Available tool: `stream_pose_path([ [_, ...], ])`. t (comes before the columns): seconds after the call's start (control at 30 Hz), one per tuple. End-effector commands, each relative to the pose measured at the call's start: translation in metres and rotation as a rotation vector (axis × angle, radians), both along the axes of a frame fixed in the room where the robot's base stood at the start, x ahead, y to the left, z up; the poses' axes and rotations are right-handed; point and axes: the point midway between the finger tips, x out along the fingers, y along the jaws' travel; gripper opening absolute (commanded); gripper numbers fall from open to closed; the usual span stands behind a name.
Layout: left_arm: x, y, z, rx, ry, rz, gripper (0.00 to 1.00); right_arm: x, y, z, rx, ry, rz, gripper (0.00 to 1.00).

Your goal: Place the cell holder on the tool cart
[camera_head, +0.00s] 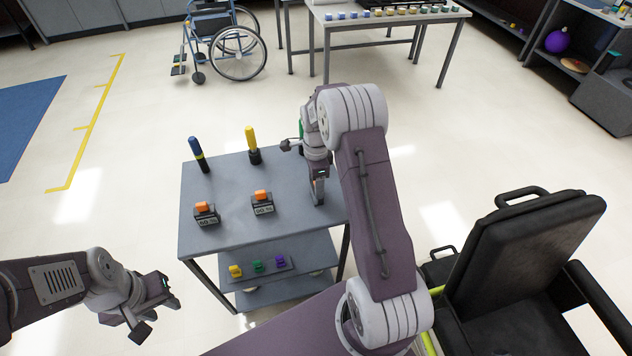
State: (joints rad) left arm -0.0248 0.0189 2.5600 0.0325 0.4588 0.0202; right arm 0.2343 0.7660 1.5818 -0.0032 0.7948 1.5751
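The tool cart (222,236) is a grey two-level cart in front of me. I cannot tell for sure which thing is the cell holder. A flat tray (262,272) with a yellow, a green and a purple block lies on its lower shelf. Two black boxes with orange tops, a left one (206,214) and a right one (263,203), stand on the top. My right gripper (304,170) is above the top's right part, fingers apart, nothing visible between them. My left gripper (156,308) is open and empty, left of the cart's front.
A blue-and-black tool (199,155) and a yellow-and-black tool (252,146) stand upright at the cart's back edge. A green thing is partly hidden behind my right gripper. A black seat (525,260) is at the right. A wheelchair (222,38) and table (390,18) stand behind.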

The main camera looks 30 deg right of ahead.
Motion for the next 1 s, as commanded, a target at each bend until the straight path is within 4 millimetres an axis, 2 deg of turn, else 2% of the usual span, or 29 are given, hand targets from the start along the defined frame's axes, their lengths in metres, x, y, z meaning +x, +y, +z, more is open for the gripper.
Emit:
stream_pose_path([
  [0.27, 0.0, 0.0, -0.002, 0.0, 0.0, 0.0, 0.36, 0.0, 0.0, -0.003, 0.0, -0.001, 0.0, 0.01],
  [0.3, 0.0, 0.0, -0.001, 0.0, 0.0, 0.0, 0.36, 0.0, 0.0, -0.002, 0.0, -0.001, 0.0, 0.66],
  [0.37, 0.0, 0.0, -0.001, 0.0, 0.0, 0.0, 0.36, 0.0, 0.0, -0.002, 0.0, -0.001, 0.0, 0.79],
  [0.63, 0.0, 0.0, -0.001, 0.0, 0.0, 0.0, 0.36, 0.0, 0.0, -0.002, 0.0, 0.0, 0.0, 0.79],
  [0.73, 0.0, 0.0, 0.001, 0.0, 0.0, 0.0, 0.36, 0.001, 0.0, 0.006, -0.001, -0.003, 0.0, 0.79],
  [0.87, 0.0, 0.0, 0.002, 0.0, 0.0, 0.0, 0.36, 0.001, 0.0, 0.034, -0.001, -0.006, 0.0, 0.79],
  [1.0, 0.0, 0.0, 0.005, 0.0, 0.0, 0.0, 0.36, 0.002, 0.0, 0.072, -0.002, -0.007, 0.0, 0.79],
])
